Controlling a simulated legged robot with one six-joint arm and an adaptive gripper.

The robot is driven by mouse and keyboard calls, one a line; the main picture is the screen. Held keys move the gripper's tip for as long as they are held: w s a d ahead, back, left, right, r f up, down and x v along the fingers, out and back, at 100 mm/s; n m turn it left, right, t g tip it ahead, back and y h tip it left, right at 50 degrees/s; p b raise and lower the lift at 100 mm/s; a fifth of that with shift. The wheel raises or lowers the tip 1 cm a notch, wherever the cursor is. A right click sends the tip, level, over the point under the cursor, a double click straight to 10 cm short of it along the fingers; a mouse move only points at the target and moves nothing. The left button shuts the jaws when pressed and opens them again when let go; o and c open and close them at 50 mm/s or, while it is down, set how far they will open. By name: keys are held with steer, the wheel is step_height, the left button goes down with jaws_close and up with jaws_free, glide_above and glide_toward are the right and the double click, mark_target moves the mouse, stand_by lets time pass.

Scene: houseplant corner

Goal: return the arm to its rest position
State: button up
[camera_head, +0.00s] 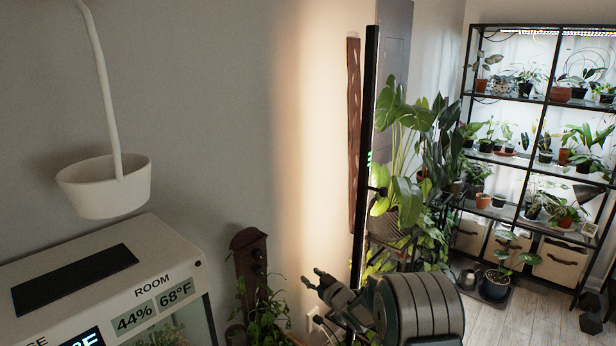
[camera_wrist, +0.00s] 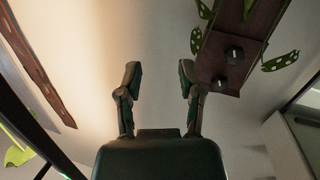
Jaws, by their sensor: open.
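My gripper (camera_head: 326,281) shows low in the middle of the head view, in front of the grey wall and to the right of a dark wooden post. In the wrist view my gripper (camera_wrist: 160,78) has its two fingers spread apart. Nothing is between the fingertips; only plain wall shows behind them. My arm's thick, ribbed dark link fills the bottom centre of the head view and hides part of the plants and floor behind it.
A white terrarium (camera_head: 170,240) with a display stands at lower left, below a hanging white pot (camera_head: 105,188). A wooden post (camera_head: 250,265) with a leafy plant is left of my gripper.

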steer(key=s+d+r+m+h, duration=0.35)
steer(key=d+r+h, duration=0.2)
steer(key=r, duration=0.55)
steer(key=s+d+r+m+g+h, duration=0.1)
steer(key=s+d+r+h, duration=0.1)
steer(key=s+d+r, duration=0.3)
steer(key=s+d+r+m+g+h, duration=0.1)
steer(key=s+d+r+m+h, duration=0.1)
steer(key=s, duration=0.6)
steer(key=s+f+m+g, duration=0.1)
steer(key=s+g, duration=0.2)
steer(key=s, duration=1.2)
steer(key=s+d+m+g, duration=0.1)
steer(key=s+g, duration=0.2)
steer(key=s, duration=1.2)
steer(key=shift+s+d+f, duration=0.2)
steer(key=shift+d+f, duration=0.1)
steer(key=shift+f, duration=0.05)
steer(key=shift+m, duration=0.25)
